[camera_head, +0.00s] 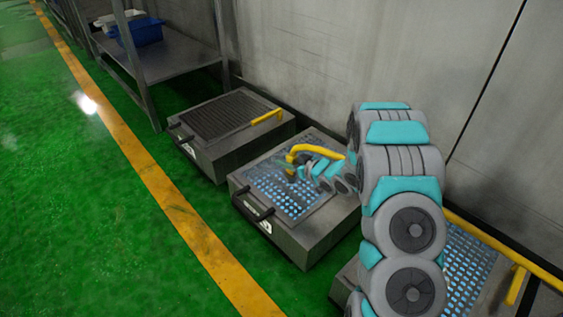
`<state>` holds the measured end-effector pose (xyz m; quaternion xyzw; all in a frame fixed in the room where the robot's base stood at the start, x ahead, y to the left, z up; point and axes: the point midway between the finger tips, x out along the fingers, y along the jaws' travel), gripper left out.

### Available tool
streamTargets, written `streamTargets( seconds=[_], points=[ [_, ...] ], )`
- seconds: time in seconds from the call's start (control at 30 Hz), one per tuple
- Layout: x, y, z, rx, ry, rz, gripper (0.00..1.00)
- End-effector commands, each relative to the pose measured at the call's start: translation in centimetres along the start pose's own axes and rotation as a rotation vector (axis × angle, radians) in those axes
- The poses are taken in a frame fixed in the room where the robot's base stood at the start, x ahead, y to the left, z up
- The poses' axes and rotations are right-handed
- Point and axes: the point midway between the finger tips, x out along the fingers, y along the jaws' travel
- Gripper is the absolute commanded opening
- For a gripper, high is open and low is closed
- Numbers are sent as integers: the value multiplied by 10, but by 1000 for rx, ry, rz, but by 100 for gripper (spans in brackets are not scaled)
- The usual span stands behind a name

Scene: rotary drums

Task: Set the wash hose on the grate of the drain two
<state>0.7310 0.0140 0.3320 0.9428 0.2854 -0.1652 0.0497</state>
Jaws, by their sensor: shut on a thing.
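Three low grey drain boxes stand in a row along the wall. The middle box (303,245) has a perforated, bluish-lit grate (262,190), a black front handle and a yellow bar (322,152). My gripper (291,169) is small and partly blurred, low over this grate, close to the bent end of the yellow bar. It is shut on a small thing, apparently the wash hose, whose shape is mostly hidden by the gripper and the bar. I cannot tell whether the held thing touches the grate. The box numbers are too small to read.
The far box (215,150) has a dark slatted grate and a yellow bar. The near box's perforated grate (470,262) is partly behind my arm. A metal shelf (185,62) holds a blue bin (141,33). Green floor left of the yellow line (180,212) is clear.

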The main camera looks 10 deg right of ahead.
Motion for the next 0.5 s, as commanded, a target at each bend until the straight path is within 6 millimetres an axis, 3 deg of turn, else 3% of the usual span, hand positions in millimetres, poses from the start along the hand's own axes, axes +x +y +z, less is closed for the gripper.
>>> streamTargets(
  seconds=[0.2, 0.47, 0.5],
  points=[
    [33, 11, -7, 0, -1, -2, 0],
    [46, 17, -11, -1, -1, 0, 0],
    [48, 18, -5, 2, -2, 0, 0]
  ],
)
